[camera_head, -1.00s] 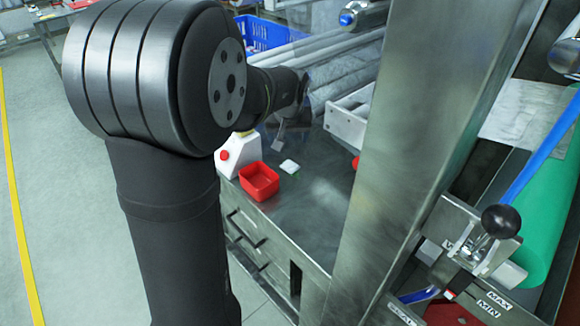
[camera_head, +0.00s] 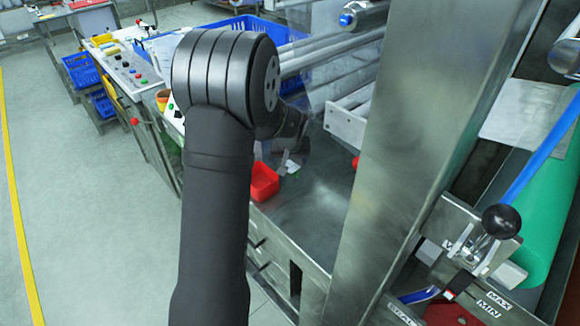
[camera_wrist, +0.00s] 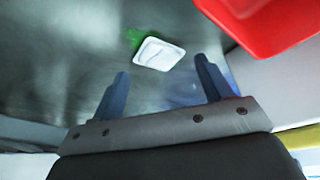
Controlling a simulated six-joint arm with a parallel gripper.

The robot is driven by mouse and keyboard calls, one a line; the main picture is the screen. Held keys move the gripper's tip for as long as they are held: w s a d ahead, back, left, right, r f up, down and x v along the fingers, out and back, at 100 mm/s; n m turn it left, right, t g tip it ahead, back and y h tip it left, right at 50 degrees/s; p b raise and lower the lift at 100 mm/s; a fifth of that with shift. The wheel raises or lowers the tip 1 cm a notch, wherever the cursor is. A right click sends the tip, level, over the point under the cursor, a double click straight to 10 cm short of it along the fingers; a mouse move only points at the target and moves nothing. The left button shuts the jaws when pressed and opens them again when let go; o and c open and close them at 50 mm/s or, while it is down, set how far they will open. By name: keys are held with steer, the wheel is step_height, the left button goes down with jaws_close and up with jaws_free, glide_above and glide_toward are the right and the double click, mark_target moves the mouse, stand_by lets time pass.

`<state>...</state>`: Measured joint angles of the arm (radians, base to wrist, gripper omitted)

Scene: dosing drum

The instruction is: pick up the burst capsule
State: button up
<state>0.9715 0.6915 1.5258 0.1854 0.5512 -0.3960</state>
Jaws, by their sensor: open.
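The burst capsule (camera_wrist: 159,54) is a small white, rounded-square pouch lying on the metal worktop, with a green patch at its left edge in the wrist view. In the wrist view my gripper (camera_wrist: 162,68) is open, with a blue-grey finger at each side. The capsule is just beyond the fingertips, roughly between them, and nothing is held. I cannot tell the exact height above the worktop.
A red open bin (camera_head: 264,184) stands close beside the capsule on the worktop (camera_head: 310,222); it also shows in the wrist view (camera_wrist: 270,22). A steel post (camera_head: 395,130) rises at the right. A blue crate (camera_head: 245,28) and rollers lie behind.

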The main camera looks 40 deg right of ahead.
mark_target(290, 166)
steer(key=shift+x, duration=1.3)
steer(key=shift+d, duration=0.1)
steer(key=shift+c, duration=0.4)
steer(key=c, duration=1)
